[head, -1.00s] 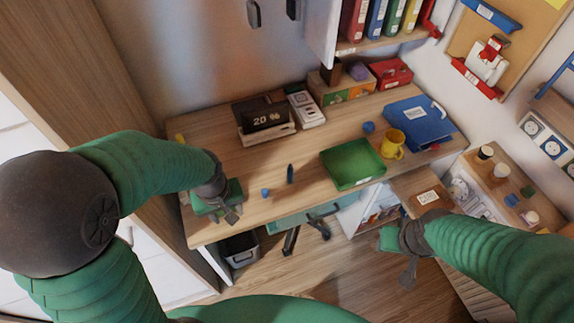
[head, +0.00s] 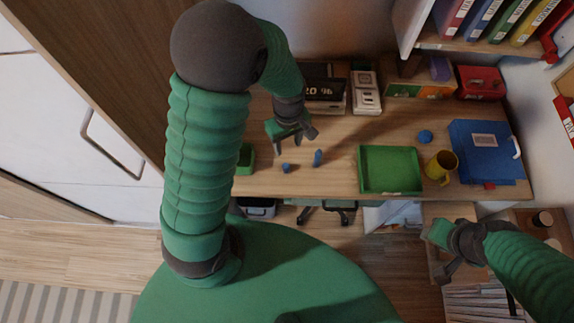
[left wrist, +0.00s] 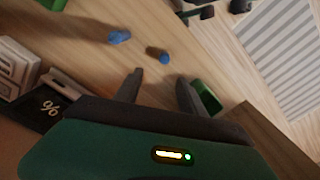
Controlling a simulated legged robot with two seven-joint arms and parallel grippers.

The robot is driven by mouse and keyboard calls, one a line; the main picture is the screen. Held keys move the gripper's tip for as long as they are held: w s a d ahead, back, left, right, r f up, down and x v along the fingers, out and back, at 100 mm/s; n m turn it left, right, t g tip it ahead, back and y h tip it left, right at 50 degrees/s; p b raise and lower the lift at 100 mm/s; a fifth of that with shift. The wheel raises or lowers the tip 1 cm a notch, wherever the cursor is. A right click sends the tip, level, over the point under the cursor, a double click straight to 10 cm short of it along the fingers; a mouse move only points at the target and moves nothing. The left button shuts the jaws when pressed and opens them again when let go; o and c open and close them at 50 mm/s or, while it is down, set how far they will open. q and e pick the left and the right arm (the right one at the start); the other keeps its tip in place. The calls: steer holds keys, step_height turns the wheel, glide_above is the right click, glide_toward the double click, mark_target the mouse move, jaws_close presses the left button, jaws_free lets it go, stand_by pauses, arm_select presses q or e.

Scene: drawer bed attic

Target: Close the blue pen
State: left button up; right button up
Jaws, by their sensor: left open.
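The blue pen (head: 318,157) seems to stand upright on the wooden desk, and it also shows in the left wrist view (left wrist: 119,37). A small blue piece, probably its cap (head: 286,168), is on the desk to its left, apart from it. That piece shows beyond the fingers in the left wrist view (left wrist: 164,58). My left gripper (head: 291,140) is open and empty above the desk, behind both pieces; its fingers (left wrist: 158,82) are spread. My right gripper (head: 440,255) is empty with its fingers apart, in front of the desk at the right.
A green tray (head: 390,188), a yellow mug (head: 438,172) and a blue binder (head: 486,168) are on the desk to the right. A green object (head: 245,158) is at the left. The desk around the pen is clear.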

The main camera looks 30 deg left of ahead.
mark_target(285, 164)
arm_select(q)
steer(key=f, duration=0.8)
steer(key=shift+s+a+b, duration=0.2)
steer(key=shift+b, duration=0.1)
steer(key=shift+w+a+f, duration=0.1)
steer(key=shift+a+f, duration=0.1)
steer(key=shift+a, duration=0.05)
steer(key=shift+d, duration=0.25)
steer(key=shift+s+d+f, duration=0.2)
steer(key=f, duration=0.4)
steer(key=shift+s, duration=0.2)
steer(key=shift+a+f, duration=0.15)
steer(key=shift+f, duration=0.15)
steer(key=shift+a, duration=0.2)
steer(key=shift+d, duration=0.1)
steer(key=shift+c, duration=0.2)
